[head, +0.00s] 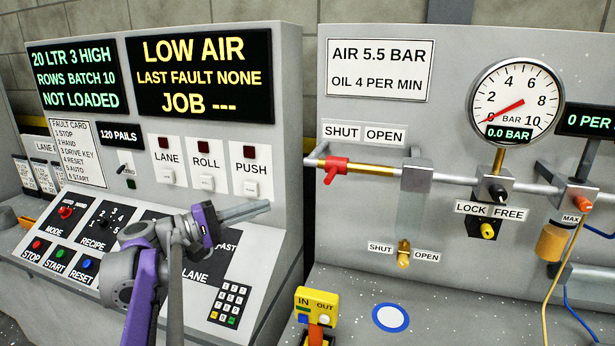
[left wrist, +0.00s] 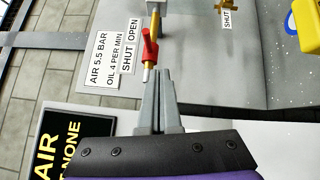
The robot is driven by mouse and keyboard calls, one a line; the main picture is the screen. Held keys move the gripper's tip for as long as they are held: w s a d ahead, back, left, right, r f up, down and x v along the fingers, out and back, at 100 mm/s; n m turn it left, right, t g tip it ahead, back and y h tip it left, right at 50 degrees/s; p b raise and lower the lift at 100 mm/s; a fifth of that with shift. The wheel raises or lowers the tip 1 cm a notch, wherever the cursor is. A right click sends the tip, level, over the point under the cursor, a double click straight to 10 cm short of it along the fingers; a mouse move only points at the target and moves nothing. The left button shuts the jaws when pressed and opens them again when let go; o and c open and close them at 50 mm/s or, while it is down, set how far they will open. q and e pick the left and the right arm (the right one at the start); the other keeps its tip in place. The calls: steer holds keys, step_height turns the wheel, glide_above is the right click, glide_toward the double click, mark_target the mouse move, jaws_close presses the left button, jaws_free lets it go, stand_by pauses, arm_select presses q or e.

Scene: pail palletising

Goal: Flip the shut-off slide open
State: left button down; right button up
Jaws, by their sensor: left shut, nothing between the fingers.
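A red slide (head: 333,167) with a short handle sits on the air pipe, at the SHUT end of a brass length (head: 373,168), below the SHUT and OPEN labels (head: 364,132). A smaller brass lever (head: 403,253) stands lower down between its own SHUT and OPEN labels. My left gripper (head: 262,206) is shut and empty, left of the red slide and a little below it in the head view. In the left wrist view, the red slide (left wrist: 150,46) lies just beyond the fingertips (left wrist: 159,74); I cannot tell whether they touch. My right gripper is not in view.
The round gauge (head: 515,103) reads 0.0 BAR. A lock knob (head: 488,229) and a MAX valve (head: 580,203) are to the right. A yellow IN/OUT box (head: 316,304) stands low in front. The sloped control desk (head: 215,315) is under my left arm.

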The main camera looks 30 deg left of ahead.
arm_select(q)
steer(key=shift+w+a+r+t, duration=0.15)
steer(key=shift+a+r, duration=0.2)
steer(key=shift+a, duration=0.2)
steer(key=shift+w+a+r+t, duration=0.1)
steer(key=shift+a+r+t, duration=0.05)
steer(key=shift+a+r, duration=0.3)
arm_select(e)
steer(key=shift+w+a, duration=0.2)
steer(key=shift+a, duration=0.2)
arm_select(q)
steer(key=shift+f, duration=0.1)
glide_toward(333, 171)
steer(key=w+a, duration=0.2)
steer(key=w, duration=0.1)
steer(key=d, duration=0.2)
steer(key=d+p, duration=0.1)
steer(key=d, duration=0.1)
steer(key=shift+w+d+f, duration=0.1)
steer(key=shift+w+f, duration=0.05)
steer(key=shift+w, duration=0.25)
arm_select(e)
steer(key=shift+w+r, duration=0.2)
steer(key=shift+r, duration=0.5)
